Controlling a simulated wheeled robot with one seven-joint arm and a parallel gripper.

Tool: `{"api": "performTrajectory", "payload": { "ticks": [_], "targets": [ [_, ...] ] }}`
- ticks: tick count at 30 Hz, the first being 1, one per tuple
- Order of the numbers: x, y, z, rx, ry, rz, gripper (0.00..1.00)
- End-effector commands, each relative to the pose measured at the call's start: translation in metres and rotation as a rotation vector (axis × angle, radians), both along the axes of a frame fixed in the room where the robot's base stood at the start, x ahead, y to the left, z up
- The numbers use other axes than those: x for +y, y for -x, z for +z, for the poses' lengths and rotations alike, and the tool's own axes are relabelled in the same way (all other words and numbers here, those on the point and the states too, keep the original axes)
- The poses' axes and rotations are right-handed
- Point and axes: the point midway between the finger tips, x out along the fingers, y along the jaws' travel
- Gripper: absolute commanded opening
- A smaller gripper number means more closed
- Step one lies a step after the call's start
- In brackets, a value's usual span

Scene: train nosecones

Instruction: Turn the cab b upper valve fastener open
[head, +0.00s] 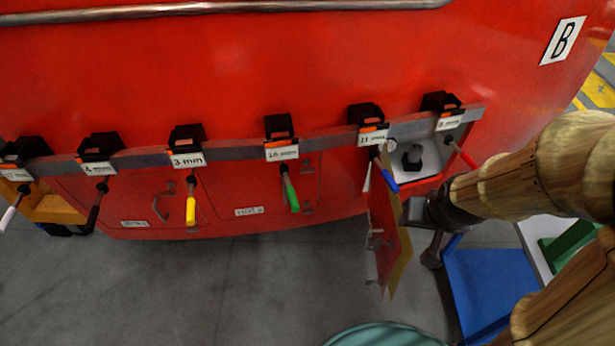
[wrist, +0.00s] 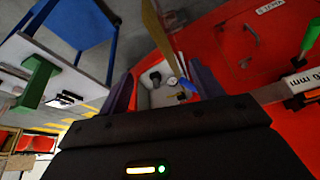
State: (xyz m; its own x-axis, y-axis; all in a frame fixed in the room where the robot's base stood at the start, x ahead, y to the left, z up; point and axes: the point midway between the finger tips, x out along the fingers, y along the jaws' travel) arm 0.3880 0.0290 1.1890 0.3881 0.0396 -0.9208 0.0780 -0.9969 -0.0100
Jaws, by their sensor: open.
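The red nosecone marked B (head: 562,40) has a small light-walled compartment (head: 428,158) with its door (head: 386,245) swung open. Inside it is a dark knob-like fitting (head: 412,157). In the wrist view, the compartment (wrist: 160,98) shows a dark fitting (wrist: 155,78) and a small round gauge (wrist: 172,82). I cannot tell which part is the upper valve fastener. My gripper (wrist: 164,88) is open and empty, with its two dark fingers on either side of the compartment in the wrist view. In the head view it is at the right, beside the door, partly hidden.
A grey tool rail (head: 235,148) crosses the nosecone with labelled, coloured-handle tools. The blue (head: 388,175) and red (head: 461,155) handles hang in front of the compartment. The open door juts out left of my gripper. A blue-framed table (wrist: 70,20) stands nearby.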

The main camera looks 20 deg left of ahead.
Motion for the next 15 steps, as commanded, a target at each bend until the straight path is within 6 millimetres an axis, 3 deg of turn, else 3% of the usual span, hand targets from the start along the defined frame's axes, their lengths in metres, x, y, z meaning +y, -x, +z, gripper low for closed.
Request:
{"api": "performTrajectory", "payload": {
  "ticks": [1, 3, 15],
  "targets": [
    [0.01, -0.01, -0.028, -0.04, -0.006, 0.024, 0.65],
    [0.024, -0.025, -0.045, -0.111, -0.016, 0.053, 0.65],
    [0.112, -0.088, -0.123, -0.503, -0.097, 0.198, 0.65]
  ]
}}
